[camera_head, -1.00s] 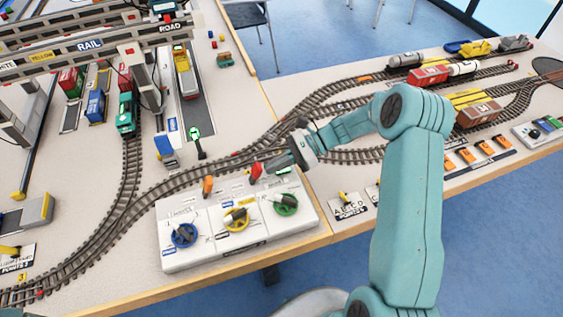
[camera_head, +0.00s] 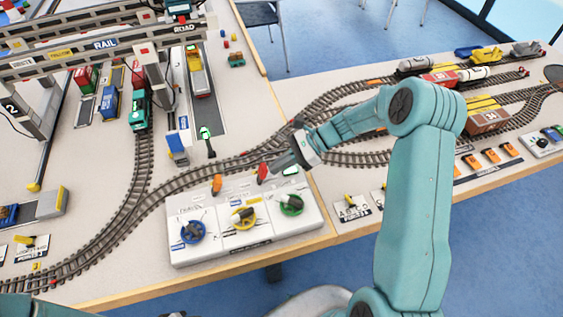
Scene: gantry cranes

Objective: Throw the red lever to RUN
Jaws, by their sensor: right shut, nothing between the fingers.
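The red lever (camera_head: 263,173) stands on the back part of the white control box (camera_head: 245,249), behind the wheel with the green rim. My right gripper (camera_head: 274,167) reaches in from the right, with its tip at the lever's right side. Its fingers are shut and empty. I cannot tell whether the tip touches the lever. The lettering around the lever is too small to read. My left gripper is out of view; only a teal piece of my left arm shows at the bottom left edge.
An orange lever (camera_head: 217,184) stands left of the red one. Blue (camera_head: 193,231), yellow (camera_head: 243,217) and green (camera_head: 291,204) wheels sit on the box's front. Tracks curve behind the box, and the gantry crane (camera_head: 105,45) stands at the back left.

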